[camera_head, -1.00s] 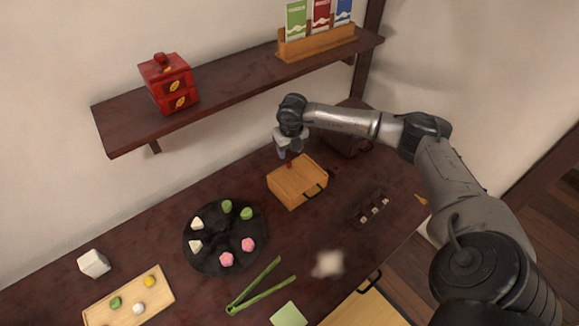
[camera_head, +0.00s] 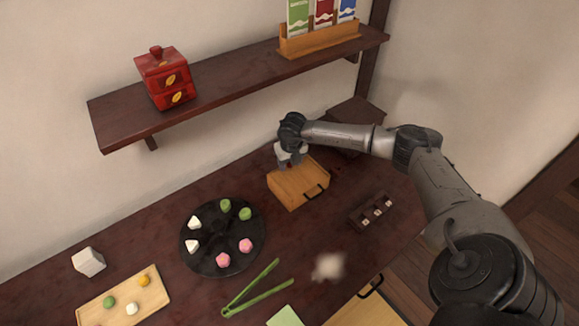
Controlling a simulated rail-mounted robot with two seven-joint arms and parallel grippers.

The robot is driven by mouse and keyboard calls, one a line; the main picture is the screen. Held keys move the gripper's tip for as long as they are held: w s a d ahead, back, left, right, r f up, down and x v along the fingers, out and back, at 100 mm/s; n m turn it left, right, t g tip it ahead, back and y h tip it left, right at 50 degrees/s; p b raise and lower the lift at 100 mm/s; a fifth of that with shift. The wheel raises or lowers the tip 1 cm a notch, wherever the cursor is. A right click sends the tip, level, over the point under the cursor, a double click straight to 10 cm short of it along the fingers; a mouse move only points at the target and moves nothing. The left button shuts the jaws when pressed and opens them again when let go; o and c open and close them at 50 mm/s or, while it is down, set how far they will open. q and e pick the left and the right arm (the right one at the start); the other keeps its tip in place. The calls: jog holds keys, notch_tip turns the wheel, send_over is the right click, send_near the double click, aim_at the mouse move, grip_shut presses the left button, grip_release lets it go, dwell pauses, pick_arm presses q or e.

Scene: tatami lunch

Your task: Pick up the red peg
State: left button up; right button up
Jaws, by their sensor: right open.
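My right gripper (camera_head: 290,163) is open, pointing down at the back left part of the top of the wooden box (camera_head: 299,186). The red peg is not clearly visible now; my gripper covers the spot on the box top where a small red thing showed earlier. I cannot tell whether the fingers are around the peg or beside it. The box has a dark handle (camera_head: 315,192) on its front right side. My left gripper is not in view.
A dark round plate (camera_head: 222,235) with several sweets lies left of the box. Green tongs (camera_head: 255,287) and a wooden tray (camera_head: 125,296) lie nearer. A dark slotted holder (camera_head: 371,212) sits right of the box. A shelf (camera_head: 230,83) overhangs the back.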

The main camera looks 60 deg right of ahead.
jog(key=shift+d, duration=0.1)
jog(key=shift+c, duration=1.3)
grip_shut()
jog(key=shift+r, duration=0.1)
